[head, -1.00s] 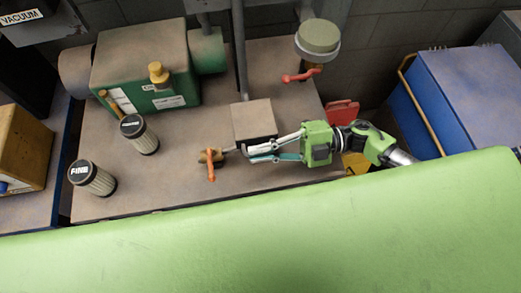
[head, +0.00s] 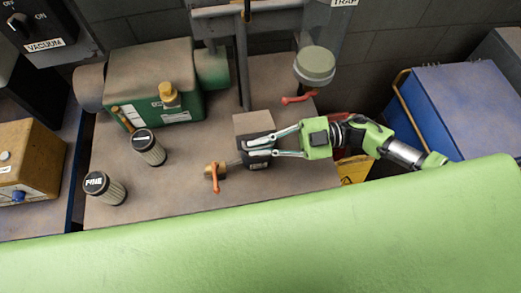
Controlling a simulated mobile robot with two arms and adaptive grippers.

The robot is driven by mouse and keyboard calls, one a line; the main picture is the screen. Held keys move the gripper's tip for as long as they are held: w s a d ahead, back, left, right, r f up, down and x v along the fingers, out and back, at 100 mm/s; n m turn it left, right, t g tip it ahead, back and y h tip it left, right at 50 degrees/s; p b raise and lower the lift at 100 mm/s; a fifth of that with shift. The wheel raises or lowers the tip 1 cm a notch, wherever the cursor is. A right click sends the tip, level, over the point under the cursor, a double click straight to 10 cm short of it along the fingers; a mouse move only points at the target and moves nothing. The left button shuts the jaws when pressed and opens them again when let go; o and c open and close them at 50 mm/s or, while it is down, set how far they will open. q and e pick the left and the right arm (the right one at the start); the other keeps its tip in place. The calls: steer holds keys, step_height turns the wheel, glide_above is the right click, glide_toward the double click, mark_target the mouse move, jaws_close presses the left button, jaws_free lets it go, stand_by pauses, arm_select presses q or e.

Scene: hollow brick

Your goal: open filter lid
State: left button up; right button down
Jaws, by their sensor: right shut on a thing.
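The filter box (head: 256,163) is a small dark box with a pale label on its front. It stands mid-bench behind a brass valve with an orange handle (head: 215,177). Its lid (head: 253,122) is a flat brownish plate and looks closed. My right gripper (head: 248,147) comes in from the right, its fingers across the lid's front edge. It is shut on what looks like the lid; the fingers hide the exact contact. My left gripper is out of view.
Two filter cartridges, one (head: 148,147) behind the other (head: 104,188), stand at the left of the bench. A green pump (head: 150,85) is at the back left. A capped trap (head: 314,65) with a red handle stands behind right. A blue cabinet (head: 470,105) is at far right.

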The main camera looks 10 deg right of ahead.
steer(key=shift+w+r, duration=0.75)
steer(key=shift+r, duration=0.15)
steer(key=c, duration=2.2)
jaws_free()
steer(key=d, duration=1.2)
